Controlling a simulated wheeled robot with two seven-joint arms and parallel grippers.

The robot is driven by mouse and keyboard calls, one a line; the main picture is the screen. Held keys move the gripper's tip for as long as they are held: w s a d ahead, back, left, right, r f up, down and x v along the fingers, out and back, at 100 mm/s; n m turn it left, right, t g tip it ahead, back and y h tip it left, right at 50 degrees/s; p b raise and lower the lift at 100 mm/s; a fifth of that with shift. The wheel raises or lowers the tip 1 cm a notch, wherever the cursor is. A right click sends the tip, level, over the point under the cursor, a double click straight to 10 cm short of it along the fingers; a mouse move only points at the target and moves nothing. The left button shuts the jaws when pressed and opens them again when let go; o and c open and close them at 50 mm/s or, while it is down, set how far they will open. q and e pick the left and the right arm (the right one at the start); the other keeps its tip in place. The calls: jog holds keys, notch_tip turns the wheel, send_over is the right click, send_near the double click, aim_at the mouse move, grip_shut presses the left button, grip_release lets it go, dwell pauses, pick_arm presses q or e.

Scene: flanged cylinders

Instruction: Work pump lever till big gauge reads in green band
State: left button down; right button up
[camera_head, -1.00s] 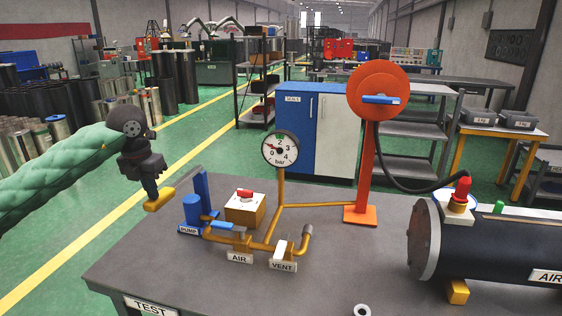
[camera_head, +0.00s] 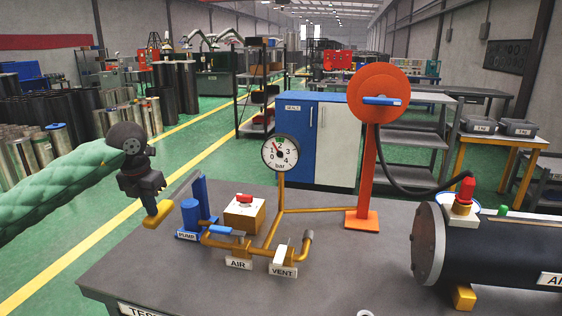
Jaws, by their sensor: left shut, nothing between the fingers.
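The blue pump (camera_head: 191,216) stands at the left of the bench with a blue post behind it. Its grey lever (camera_head: 186,184) slants from the post's top down-left toward my left gripper (camera_head: 159,215). The gripper's yellow fingers are shut with nothing between them, beside or at the lever's outer end; I cannot tell whether they touch. The big white gauge (camera_head: 280,154), marked 0 to 4 bar, stands upright behind the pipes. Its needle points up-left, between 1 and 2. My right gripper is not in view.
The AIR valve (camera_head: 239,247) and VENT valve (camera_head: 283,256) sit on yellow pipes in front of the gauge. A box with a red switch (camera_head: 244,213) is right of the pump. An orange stand (camera_head: 363,190) and a dark cylinder (camera_head: 490,245) fill the right.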

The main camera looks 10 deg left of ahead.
pick_arm(q)
notch_tip(320, 180, up, 9)
jog(key=w+p, duration=0.1)
jog(key=p, duration=0.3)
jog(key=shift+w+p, duration=0.4)
jog(key=shift+d, duration=0.1)
dwell(0.7)
jog(key=shift+s+f+b, duration=0.3)
jog(key=shift+f+b, duration=0.45)
jog(key=shift+f, duration=0.25)
jog(key=shift+s+f+b, duration=0.25)
jog(key=shift+f+b, duration=0.55)
jog(key=shift+f, duration=0.15)
jog(key=shift+s+f+b, duration=0.3)
jog(key=shift+f+b, duration=0.45)
jog(key=shift+f, duration=0.25)
notch_tip(320, 180, down, 3)
jog(key=shift+s+f+b, duration=0.1)
jog(key=shift+f+b, duration=0.05)
jog(key=shift+b, duration=1.05)
notch_tip(320, 180, up, 9)
jog(key=w+p, duration=0.2)
jog(key=p, duration=0.3)
jog(key=shift+p, duration=0.35)
jog(key=shift+r, duration=0.25)
